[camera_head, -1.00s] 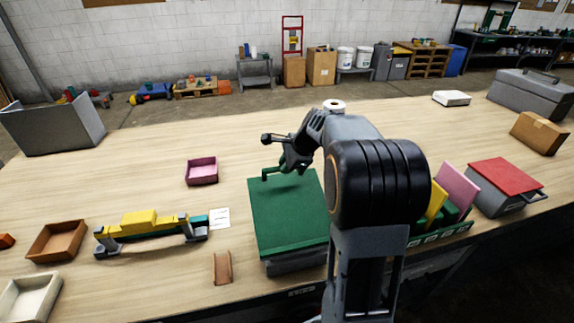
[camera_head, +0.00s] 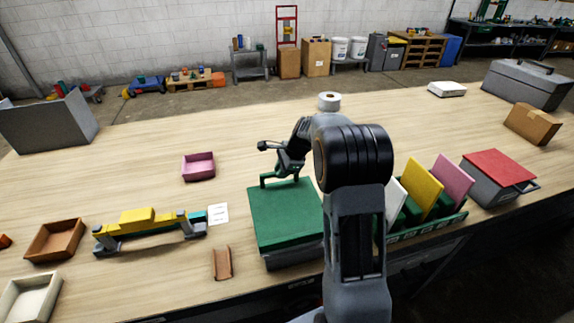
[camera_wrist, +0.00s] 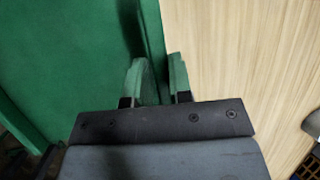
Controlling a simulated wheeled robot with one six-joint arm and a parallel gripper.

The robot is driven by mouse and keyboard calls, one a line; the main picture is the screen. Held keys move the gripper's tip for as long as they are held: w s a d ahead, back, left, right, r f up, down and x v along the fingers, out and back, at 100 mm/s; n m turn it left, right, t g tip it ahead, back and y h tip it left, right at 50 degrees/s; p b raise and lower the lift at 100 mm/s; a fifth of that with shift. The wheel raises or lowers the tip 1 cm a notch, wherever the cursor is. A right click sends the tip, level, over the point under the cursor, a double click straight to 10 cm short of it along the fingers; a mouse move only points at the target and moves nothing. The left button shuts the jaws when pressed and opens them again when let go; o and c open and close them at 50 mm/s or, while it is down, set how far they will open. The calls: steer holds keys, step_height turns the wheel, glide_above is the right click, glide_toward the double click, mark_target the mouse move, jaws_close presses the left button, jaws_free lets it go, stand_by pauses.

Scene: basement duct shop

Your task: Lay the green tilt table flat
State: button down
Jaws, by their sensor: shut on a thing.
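The green tilt table (camera_head: 285,222) sits on a dark grey base on the bench, left of my arm. Its green top looks close to level; I cannot tell whether a small tilt is left. A green handle (camera_head: 264,181) stands up at its far edge. My gripper (camera_head: 280,175) is at this far edge, shut on the handle. In the wrist view my gripper (camera_wrist: 156,75) has its two fingers on either side of a narrow green bar along the edge of the green top (camera_wrist: 70,60). The exact contact is partly hidden.
A rack (camera_head: 430,222) with white, yellow and pink panels and a red-lidded box (camera_head: 500,168) stand right of my arm. A pink tray (camera_head: 199,167), a yellow-topped fixture (camera_head: 150,225) and a brown piece (camera_head: 222,264) lie to the left. The bench behind the table is clear.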

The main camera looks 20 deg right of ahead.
steer(key=shift+w+f, duration=0.2)
steer(key=shift+f, duration=0.05)
steer(key=c, duration=1.4)
jaws_free()
steer(key=shift+r, duration=0.1)
steer(key=shift+c, duration=0.2)
steer(key=o, duration=0.4)
steer(key=shift+w, duration=0.15)
steer(key=shift+c, duration=0.2)
steer(key=shift+d, duration=0.1)
steer(key=b+v, duration=0.1)
steer(key=v, duration=1.2)
steer(key=shift+s+r, duration=0.2)
steer(key=shift+r, duration=0.1)
steer(key=shift+d, duration=0.1)
